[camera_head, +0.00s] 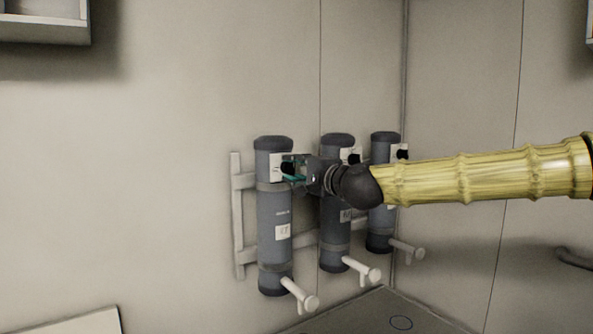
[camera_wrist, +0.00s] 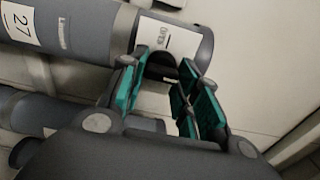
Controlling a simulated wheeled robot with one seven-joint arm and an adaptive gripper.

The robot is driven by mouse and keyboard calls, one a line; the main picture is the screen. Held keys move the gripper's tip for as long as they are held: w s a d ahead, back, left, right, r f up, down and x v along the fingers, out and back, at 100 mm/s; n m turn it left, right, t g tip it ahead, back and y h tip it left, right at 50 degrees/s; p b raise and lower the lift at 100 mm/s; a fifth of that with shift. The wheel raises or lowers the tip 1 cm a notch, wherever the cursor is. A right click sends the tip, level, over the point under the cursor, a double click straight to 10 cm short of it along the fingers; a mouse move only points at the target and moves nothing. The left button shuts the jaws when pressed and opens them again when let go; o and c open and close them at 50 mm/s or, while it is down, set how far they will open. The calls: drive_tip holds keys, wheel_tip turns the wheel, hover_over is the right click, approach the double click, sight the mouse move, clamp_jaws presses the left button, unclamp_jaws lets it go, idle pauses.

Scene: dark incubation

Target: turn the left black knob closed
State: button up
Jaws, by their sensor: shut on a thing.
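The left black knob (camera_head: 287,168) sits on a white plate near the top of the leftmost grey cylinder (camera_head: 275,208). My gripper (camera_head: 293,171) comes at it from the right, with its teal fingers around the knob. In the wrist view my gripper's teal fingers (camera_wrist: 162,78) stand on both sides of the dark knob (camera_wrist: 160,66), shut on it. The knob is partly hidden by the fingers. The white label plate (camera_wrist: 168,38) beside it carries print that I cannot read for certain.
Two more grey cylinders, the middle one (camera_head: 336,235) and the right one (camera_head: 380,225), stand close by on the same wall rack (camera_head: 237,215). White handles (camera_head: 305,298) jut out below. A wall-mounted box (camera_head: 45,25) hangs at the upper left. The wall left of the rack is bare.

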drive_tip(key=o, duration=1)
drive_tip(key=v, duration=1.2)
drive_tip(key=shift+d, duration=0.1)
